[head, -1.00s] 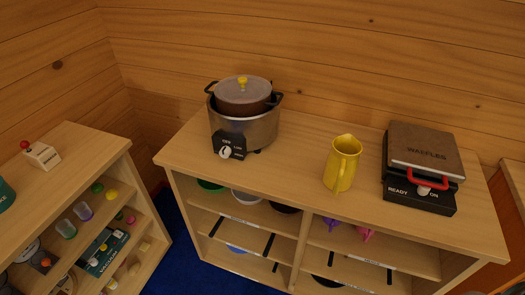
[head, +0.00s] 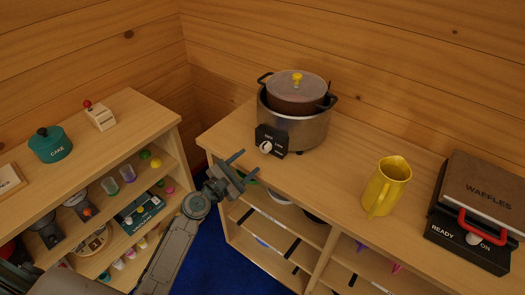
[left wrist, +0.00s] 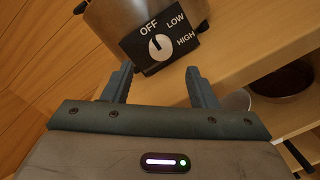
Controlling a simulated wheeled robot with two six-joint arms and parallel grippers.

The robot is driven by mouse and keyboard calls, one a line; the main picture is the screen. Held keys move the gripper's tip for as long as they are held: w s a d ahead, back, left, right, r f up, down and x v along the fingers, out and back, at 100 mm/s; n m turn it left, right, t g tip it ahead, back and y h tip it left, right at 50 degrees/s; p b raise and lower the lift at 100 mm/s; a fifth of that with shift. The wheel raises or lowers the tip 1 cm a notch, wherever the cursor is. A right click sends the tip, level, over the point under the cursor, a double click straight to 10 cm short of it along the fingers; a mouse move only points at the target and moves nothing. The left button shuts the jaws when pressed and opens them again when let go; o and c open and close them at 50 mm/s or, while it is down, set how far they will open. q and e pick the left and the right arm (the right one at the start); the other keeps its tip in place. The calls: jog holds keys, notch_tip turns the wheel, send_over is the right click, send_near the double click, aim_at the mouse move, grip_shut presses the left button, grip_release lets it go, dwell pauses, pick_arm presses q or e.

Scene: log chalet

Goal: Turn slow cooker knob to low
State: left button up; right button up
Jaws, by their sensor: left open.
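The slow cooker (head: 308,128) is a metal pot with a brown lidded inner pot, on the wooden counter at the back. Its black control panel (head: 280,139) carries a white knob (head: 266,147). In the left wrist view the panel (left wrist: 140,55) reads OFF, LOW and HIGH around the knob (left wrist: 159,47), whose dark mark seems to point toward OFF. My left gripper (head: 243,164) is open and empty, in front of and below the knob, apart from it. In the left wrist view its fingers (left wrist: 160,70) stand either side of the panel's lower part. My right gripper is not in view.
A yellow pitcher (head: 388,188) and a waffle maker (head: 474,210) stand on the counter to the right. Its shelves (head: 275,224) lie below. Another shelf unit (head: 130,138), with a teal cake pot (head: 50,146), stands left. The counter is clear between cooker and pitcher.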

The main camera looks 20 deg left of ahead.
aim_at(263, 150)
pick_arm(q)
jog(key=x, duration=0.6)
jog(key=shift+w+d+p, duration=0.15)
jog(key=shift+w+p, duration=0.1)
jog(key=shift+p, duration=0.1)
jog(key=shift+c, duration=0.2)
jog(key=c, duration=0.9)
